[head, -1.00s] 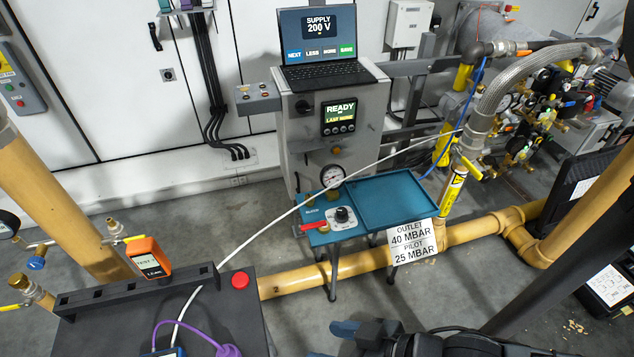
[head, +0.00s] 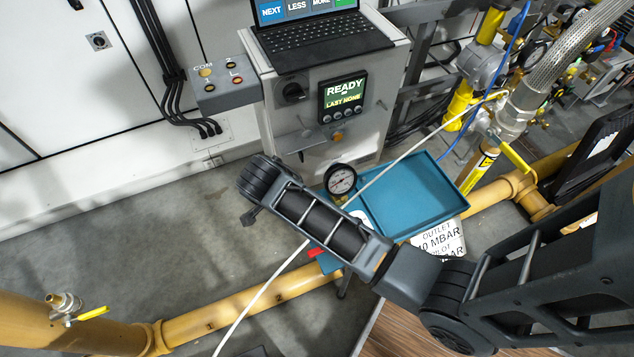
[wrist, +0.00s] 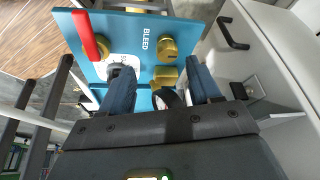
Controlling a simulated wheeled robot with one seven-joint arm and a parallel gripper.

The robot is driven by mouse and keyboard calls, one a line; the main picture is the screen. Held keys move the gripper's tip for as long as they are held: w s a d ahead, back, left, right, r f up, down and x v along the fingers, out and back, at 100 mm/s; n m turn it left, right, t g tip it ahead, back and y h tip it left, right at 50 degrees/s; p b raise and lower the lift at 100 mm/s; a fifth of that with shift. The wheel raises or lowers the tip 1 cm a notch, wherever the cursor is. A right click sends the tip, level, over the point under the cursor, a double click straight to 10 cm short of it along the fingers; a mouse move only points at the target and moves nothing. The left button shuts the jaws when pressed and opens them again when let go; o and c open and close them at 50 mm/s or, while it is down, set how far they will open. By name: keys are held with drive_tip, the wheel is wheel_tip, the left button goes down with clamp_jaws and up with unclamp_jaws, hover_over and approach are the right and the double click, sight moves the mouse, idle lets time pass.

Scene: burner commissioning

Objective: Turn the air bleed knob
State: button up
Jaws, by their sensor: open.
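In the wrist view, a teal panel (wrist: 139,22) carries the printed word BLEED. A dark knob on a white dial plate (wrist: 122,60) sits below this word and is partly hidden by my left finger. A round brass fitting (wrist: 167,48) is right of the word, with another brass part (wrist: 165,75) below it. I cannot tell for certain which one the label names. My gripper (wrist: 160,70) is open, its fingers apart with the lower brass part showing between them; contact is unclear. In the head view my arm covers most of the panel, leaving part of the white dial plate (head: 359,216) showing.
A red lever (wrist: 88,36) stands left of the dial. A pressure gauge (head: 341,180) rises behind the panel. A teal tray (head: 425,190) lies to its right. The grey control cabinet (head: 375,125) stands behind. A white hose (head: 285,268) and yellow pipe (head: 230,310) run nearby.

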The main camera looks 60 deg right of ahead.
drive_tip(key=shift+m+g, duration=0.3)
drive_tip(key=shift+m, duration=0.2)
drive_tip(key=d+f, duration=0.1)
drive_tip(key=f, duration=0.1)
drive_tip(key=d+f, duration=0.2)
drive_tip(key=d+f+b, duration=0.1)
drive_tip(key=f, duration=0.1)
drive_tip(key=shift+d+f, duration=0.2)
drive_tip(key=shift+f, duration=0.1)
drive_tip(key=c, duration=1)
